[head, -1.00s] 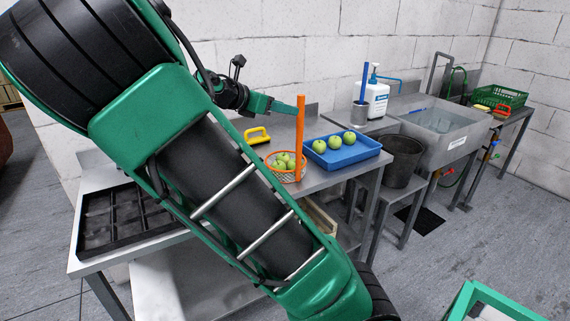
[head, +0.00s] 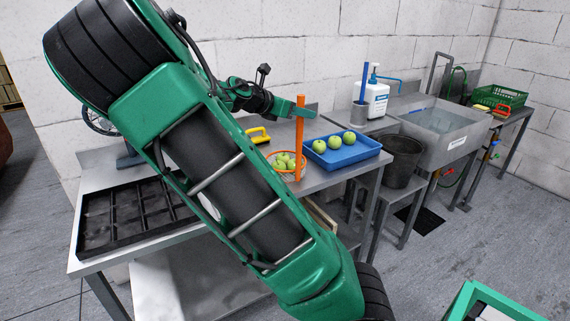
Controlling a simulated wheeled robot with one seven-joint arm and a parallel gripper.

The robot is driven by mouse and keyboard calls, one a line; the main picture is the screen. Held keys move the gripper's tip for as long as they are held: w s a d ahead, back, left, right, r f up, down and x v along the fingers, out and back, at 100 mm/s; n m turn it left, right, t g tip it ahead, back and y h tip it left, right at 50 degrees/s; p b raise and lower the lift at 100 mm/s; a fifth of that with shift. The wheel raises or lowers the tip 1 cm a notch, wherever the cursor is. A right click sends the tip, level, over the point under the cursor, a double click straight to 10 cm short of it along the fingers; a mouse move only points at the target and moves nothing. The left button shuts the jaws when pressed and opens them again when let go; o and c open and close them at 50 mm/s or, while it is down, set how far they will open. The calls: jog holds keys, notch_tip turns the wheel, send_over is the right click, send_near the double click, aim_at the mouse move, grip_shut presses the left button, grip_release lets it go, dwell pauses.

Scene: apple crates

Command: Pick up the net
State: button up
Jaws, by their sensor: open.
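The net has an orange rim and mesh (head: 276,163) with several green apples in it, and stands on the metal table. Its orange handle (head: 299,150) rises upright at the rim's right side. My gripper (head: 306,111) is open at the upper part of the handle, with a green finger reaching past it to the right. Only one finger shows clearly, so I cannot tell whether the handle is between the fingers or touched.
A blue tray (head: 368,157) with 3 green apples stands right of the net. A yellow-handled tool (head: 258,135) lies behind it. A black bucket (head: 402,163), a soap bottle (head: 376,98) and a sink (head: 452,142) are further right. A black divided tray (head: 118,228) lies at left.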

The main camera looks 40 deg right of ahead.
grip_shut()
